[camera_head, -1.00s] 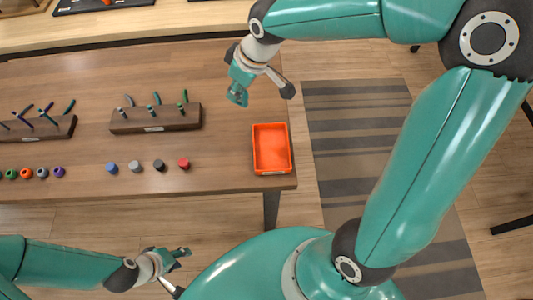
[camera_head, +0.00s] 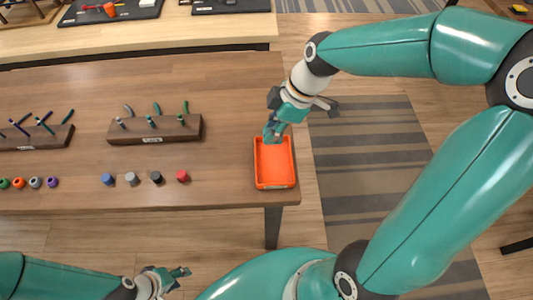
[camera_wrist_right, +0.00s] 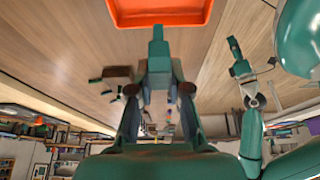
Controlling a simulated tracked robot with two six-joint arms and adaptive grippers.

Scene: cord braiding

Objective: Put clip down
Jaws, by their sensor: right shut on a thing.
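My right gripper (camera_head: 270,133) is at the back edge of the orange tray (camera_head: 273,167), pointing down toward it. The visible part of the tray is empty. My left gripper (camera_head: 178,274) is in front of the table, away from the tray; I cannot tell whether it is open.
A brown rack (camera_head: 155,131) holds upright clip-like pieces in grey, teal and green. Another rack (camera_head: 35,137) stands at the left. A row of small coloured pieces, including a red one (camera_head: 183,176), lies in front. The table between rack and tray is clear.

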